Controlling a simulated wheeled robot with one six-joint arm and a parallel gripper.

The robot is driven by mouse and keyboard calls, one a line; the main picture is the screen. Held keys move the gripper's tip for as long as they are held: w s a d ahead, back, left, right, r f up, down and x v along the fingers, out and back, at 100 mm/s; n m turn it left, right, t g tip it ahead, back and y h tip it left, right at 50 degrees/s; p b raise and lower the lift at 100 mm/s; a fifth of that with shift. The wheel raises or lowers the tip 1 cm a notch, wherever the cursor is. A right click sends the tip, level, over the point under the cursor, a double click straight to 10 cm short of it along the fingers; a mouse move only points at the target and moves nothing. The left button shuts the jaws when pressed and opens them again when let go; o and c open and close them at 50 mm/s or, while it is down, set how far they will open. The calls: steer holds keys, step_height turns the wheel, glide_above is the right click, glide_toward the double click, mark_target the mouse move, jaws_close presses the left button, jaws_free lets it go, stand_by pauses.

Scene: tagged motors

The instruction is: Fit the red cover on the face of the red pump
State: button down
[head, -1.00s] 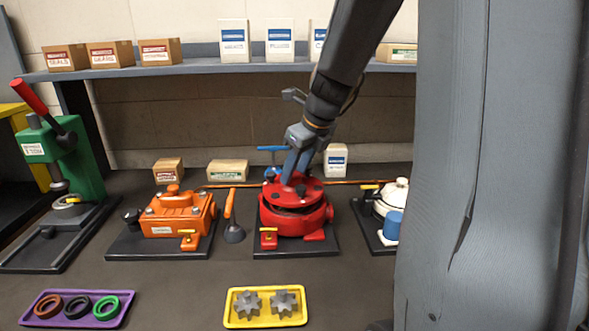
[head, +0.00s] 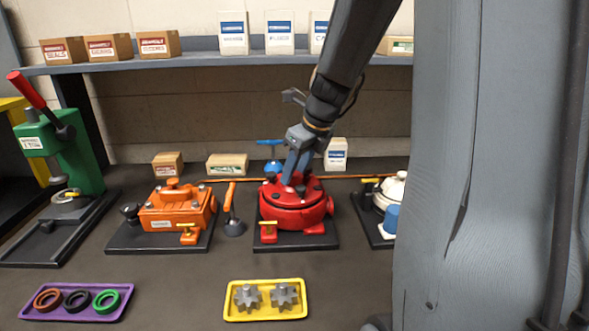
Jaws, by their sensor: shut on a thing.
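The red pump (head: 300,217) stands on a black base plate on the bench, right of the middle. The red cover (head: 279,190) is a round disc with dark knobs. It lies level over the pump's face and looks in contact with it, with only a thin dark seam between them. My gripper (head: 293,180) points down from above and is shut on the cover near its middle. The fingertips and the exact grip point are partly hidden by the knobs and fingers.
An orange pump (head: 172,215) stands to the left, with an orange-handled tool (head: 232,222) between. A white pump (head: 393,190) stands to the right. A yellow tray (head: 264,316) with grey gears and a purple tray (head: 98,315) with rings lie in front. A shelf (head: 200,67) runs behind.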

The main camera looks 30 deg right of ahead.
steer(key=shift+f, duration=0.35)
steer(key=c, duration=1.1)
jaws_free()
steer(key=shift+o, duration=0.3)
steer(key=shift+f, duration=0.15)
step_height(320, 180, up, 6)
steer(key=p, duration=0.7)
steer(key=v, duration=0.8)
steer(key=shift+b, duration=0.45)
